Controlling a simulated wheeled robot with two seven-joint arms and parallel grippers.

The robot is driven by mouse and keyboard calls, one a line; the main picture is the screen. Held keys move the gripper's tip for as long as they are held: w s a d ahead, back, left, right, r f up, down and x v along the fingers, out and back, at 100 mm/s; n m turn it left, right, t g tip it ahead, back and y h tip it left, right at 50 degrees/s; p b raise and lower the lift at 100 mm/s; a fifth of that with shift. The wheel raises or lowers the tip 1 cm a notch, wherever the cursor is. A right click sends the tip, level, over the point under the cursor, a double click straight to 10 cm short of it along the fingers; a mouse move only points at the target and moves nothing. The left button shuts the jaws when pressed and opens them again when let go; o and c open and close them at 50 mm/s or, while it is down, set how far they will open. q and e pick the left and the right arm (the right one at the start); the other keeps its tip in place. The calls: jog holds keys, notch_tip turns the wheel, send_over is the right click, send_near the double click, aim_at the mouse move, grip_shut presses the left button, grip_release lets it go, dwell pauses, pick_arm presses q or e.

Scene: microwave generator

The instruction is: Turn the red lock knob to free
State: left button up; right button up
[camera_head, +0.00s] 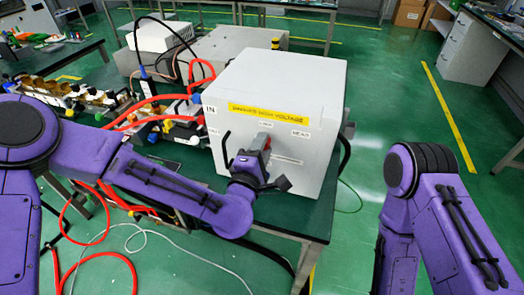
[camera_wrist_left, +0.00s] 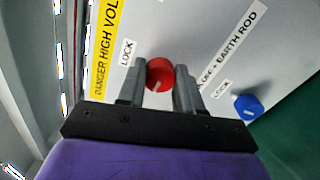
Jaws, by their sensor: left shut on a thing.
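The red lock knob (camera_wrist_left: 159,75) sits on the front panel of the white box (camera_head: 292,84), beside a "LOCK" label. It has a pale mark on its face. My left gripper (camera_wrist_left: 159,85) is at the panel with one finger on each side of the red knob, shut on it. In the head view my left gripper (camera_head: 262,148) hides the knob. My right arm (camera_head: 440,215) is at the right of the head view, and its gripper is out of the frame.
A blue knob (camera_wrist_left: 248,107) is beside the red one. Black handles flank the panel, including a right one (camera_head: 345,153). Red cables (camera_head: 150,103) and connectors crowd the table left of the box. Green floor (camera_head: 400,100) is clear to the right.

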pick_arm(q)
jog(key=shift+n, duration=0.4)
jog(key=o, duration=1)
jog(key=shift+o, duration=0.2)
jog(key=shift+s, duration=0.1)
jog(key=b+v, duration=0.1)
jog(key=v, duration=0.9)
jog(key=shift+s, duration=0.2)
jog(key=shift+a, duration=0.1)
